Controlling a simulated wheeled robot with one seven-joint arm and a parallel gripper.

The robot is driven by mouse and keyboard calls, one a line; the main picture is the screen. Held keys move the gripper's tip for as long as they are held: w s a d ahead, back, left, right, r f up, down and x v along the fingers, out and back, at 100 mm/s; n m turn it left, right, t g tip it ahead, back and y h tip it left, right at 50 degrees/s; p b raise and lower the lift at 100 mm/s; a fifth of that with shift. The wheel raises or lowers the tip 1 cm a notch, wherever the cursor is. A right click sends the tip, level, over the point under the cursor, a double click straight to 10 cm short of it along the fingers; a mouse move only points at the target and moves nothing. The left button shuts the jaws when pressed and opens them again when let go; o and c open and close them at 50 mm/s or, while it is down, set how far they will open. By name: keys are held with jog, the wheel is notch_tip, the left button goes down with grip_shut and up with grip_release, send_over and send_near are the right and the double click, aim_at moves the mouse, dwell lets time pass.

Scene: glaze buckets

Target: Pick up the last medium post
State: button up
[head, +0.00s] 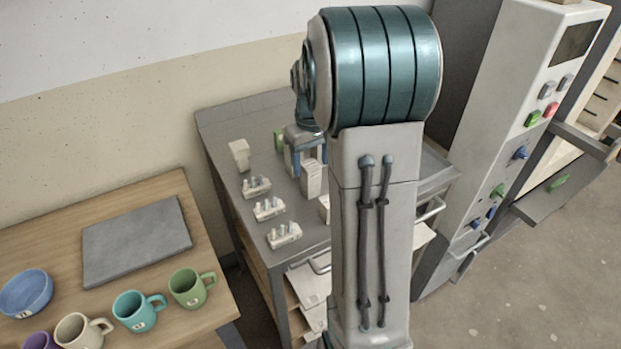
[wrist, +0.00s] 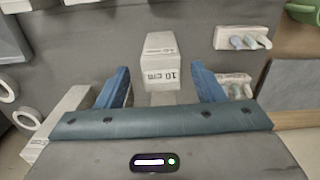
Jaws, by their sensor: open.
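A white post (wrist: 161,72) with a "10 cm" label stands between and beyond my fingertips in the wrist view. A pale post (head: 312,180) shows just in front of my gripper in the head view, and it seems to be the same one. My gripper (head: 305,148) is open over the grey bench. Its two blue fingers also show in the wrist view (wrist: 161,85), spread to either side of the post, with no clear contact. Another pale post (head: 239,155) stands farther left on the bench. My arm hides part of the bench.
Several small racks with pegs (head: 269,208) stand on the grey bench (head: 225,125), left of my gripper. A wooden table (head: 150,195) with mugs, a blue bowl (head: 26,293) and a grey mat (head: 136,240) is at left. A control cabinet (head: 490,130) stands at right.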

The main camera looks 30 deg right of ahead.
aim_at(310, 176)
notch_tip(310, 176, down, 5)
jog(key=shift+a+f+p, duration=0.1)
jog(key=shift+p, duration=0.4)
jog(key=shift+c, duration=0.3)
jog(key=c, duration=1.2)
